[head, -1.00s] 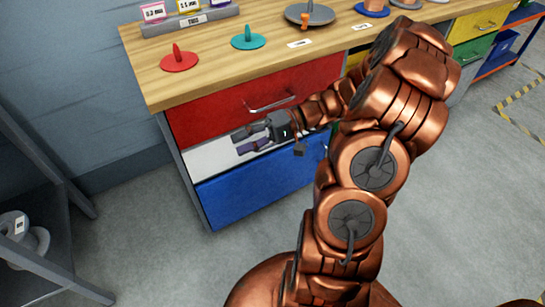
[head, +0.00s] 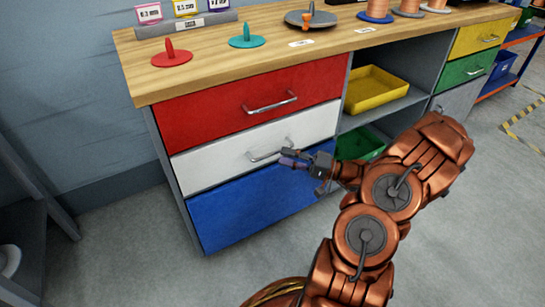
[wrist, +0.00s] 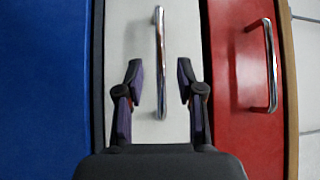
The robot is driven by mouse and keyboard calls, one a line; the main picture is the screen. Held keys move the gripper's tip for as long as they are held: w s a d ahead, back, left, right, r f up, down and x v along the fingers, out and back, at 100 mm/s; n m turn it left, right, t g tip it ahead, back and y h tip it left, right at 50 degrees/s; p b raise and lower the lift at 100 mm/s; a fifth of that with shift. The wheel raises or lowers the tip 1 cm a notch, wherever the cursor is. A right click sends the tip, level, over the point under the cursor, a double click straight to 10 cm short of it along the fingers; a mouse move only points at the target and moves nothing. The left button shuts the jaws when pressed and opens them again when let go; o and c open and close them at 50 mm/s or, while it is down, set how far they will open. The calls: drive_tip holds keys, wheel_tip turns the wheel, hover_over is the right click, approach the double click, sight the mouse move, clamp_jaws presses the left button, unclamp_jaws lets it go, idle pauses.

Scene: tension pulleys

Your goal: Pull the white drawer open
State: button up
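The white drawer (head: 210,166) is the middle one of the left stack and looks closed, its front level with its neighbours. Its silver bar handle (head: 258,157) shows in the head view, with its right part close to my gripper (head: 285,158). In the wrist view, the white drawer front (wrist: 183,35) fills the middle and its handle (wrist: 160,50) stands upright in the picture. My gripper (wrist: 159,70) is open and empty there, one finger on each side of the handle's line. I cannot tell how far the fingertips are from the bar.
The red drawer (head: 220,112) with its own handle (head: 270,106) is above, and the blue drawer (head: 235,210) is below. To the right, open shelves hold a yellow tray (head: 375,90) and a green tray (head: 357,145). The floor in front is clear.

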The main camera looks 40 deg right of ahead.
sight(273, 152)
drive_tip(key=shift+b+x, duration=0.6)
drive_tip(key=shift+x, duration=1.8)
drive_tip(key=shift+s, duration=0.1)
drive_tip(key=shift+c, duration=0.4)
clamp_jaws()
